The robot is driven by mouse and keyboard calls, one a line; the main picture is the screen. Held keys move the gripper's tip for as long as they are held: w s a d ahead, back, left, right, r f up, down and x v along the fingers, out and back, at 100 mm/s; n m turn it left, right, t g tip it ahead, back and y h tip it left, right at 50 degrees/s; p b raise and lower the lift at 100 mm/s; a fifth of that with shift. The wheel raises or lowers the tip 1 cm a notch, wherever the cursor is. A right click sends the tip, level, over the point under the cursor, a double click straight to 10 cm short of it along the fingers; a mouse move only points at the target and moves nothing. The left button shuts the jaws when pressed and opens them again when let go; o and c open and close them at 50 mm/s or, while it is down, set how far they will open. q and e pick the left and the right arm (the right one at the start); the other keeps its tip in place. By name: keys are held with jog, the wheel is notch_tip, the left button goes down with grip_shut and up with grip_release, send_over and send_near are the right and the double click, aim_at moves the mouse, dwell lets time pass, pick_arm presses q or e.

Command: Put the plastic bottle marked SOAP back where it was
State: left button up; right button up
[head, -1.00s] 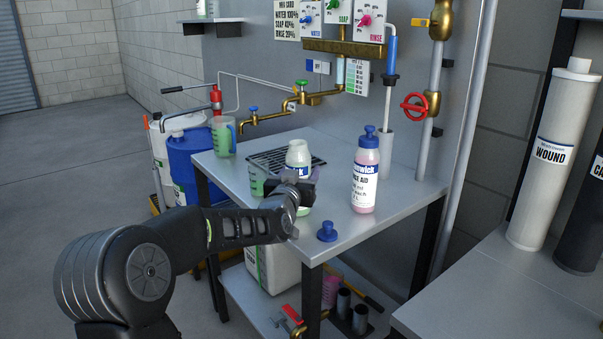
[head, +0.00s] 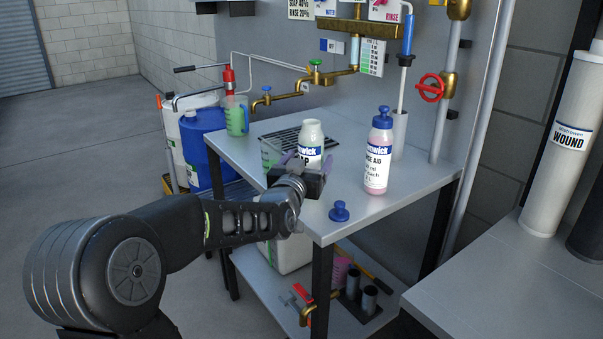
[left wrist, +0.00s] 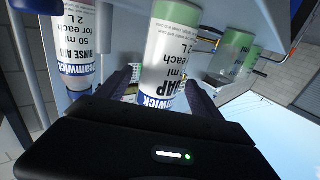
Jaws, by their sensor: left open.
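The SOAP bottle (head: 311,142) stands upright on the metal table (head: 392,205), white-necked and without a cap. Its label partly shows, and the left wrist view shows the bottle (left wrist: 168,55) with a green lower part. My left gripper (head: 306,163) is open at the bottle's near side and hides its lower part in the head view. In the left wrist view its fingers (left wrist: 158,92) lie on either side of the bottle; I cannot tell whether they touch it. A blue cap (head: 339,211) lies on the table near the front edge. My right gripper is out of view.
A capped RINSE AID bottle (head: 378,155) stands close to the right of the SOAP bottle. A drain grate (head: 283,140) and a green measuring jug (head: 236,115) are behind and to the left. Brass taps (head: 316,79) hang above the table's back.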

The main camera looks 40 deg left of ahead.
aim_at(308, 162)
pick_arm(q)
jog(key=v, duration=0.6)
jog(key=shift+s, duration=0.2)
